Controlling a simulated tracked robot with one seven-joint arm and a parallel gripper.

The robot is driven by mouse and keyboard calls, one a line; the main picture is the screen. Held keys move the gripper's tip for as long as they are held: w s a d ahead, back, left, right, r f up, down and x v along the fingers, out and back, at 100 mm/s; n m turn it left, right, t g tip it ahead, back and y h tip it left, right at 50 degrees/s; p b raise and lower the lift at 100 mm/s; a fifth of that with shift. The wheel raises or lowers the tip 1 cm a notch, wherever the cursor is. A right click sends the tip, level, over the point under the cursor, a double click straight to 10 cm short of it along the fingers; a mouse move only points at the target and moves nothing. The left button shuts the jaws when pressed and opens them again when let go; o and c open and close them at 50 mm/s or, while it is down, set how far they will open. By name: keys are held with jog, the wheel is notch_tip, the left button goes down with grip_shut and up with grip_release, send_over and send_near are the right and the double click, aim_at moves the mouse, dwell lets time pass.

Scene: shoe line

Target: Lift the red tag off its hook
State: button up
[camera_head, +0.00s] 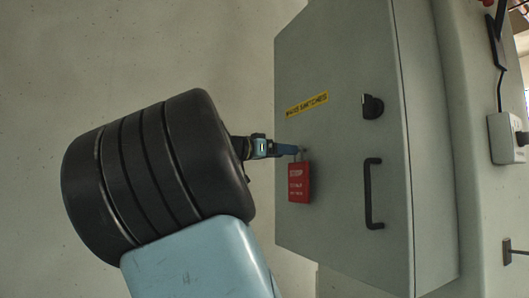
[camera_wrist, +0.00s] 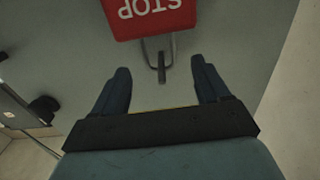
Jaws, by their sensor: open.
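The red tag (camera_head: 299,183) hangs from a small hook (camera_head: 299,155) on the front of a grey cabinet. In the wrist view the red tag (camera_wrist: 152,14) is upside down at the top edge, partly cut off, with "STOP" on it. Its wire loop (camera_wrist: 158,50) hangs around the hook (camera_wrist: 161,73). My gripper (camera_head: 294,149) is close to the hook in the head view. In the wrist view my gripper (camera_wrist: 159,75) is open, with one finger on each side of the hook and loop. Nothing is held.
The grey cabinet (camera_head: 345,65) has a yellow label (camera_head: 307,104), a black knob (camera_head: 372,106) and a black handle (camera_head: 372,193) right of the tag. A switch box (camera_head: 506,138) is on the wall at far right. The floor at left is clear.

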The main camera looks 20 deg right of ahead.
jog(key=shift+d, duration=2.2)
jog(key=shift+c, duration=0.2)
jog(key=c, duration=1.1)
jog(key=shift+r, duration=0.8)
jog(key=shift+a, duration=0.1)
jog(key=a, duration=0.8)
jog(key=shift+a, duration=0.15)
jog(key=shift+s, duration=0.1)
